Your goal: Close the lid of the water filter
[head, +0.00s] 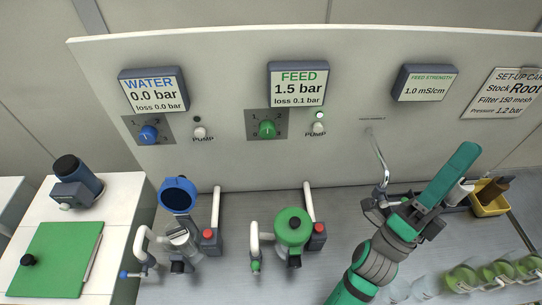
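The water filter (184,242) stands at the left under the WATER panel, with a clear body. Its blue lid (178,195) is raised open, tilted up behind the body, its round inner face showing. The feed filter to its right has a green lid (292,227) that lies shut on top. My green and grey arm reaches up from the bottom at the right. My gripper (427,218) seems to be at the dark parts near the arm's end, well right of both filters. Its fingers are not clear, and I cannot tell whether it is open or holds anything.
Pumps with red buttons (208,234) (318,228) and white pipes stand beside the filters. A yellow bin (489,198) and green-filled clear pots (497,272) are at the right. A side table with a green folder (57,259) is at the left.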

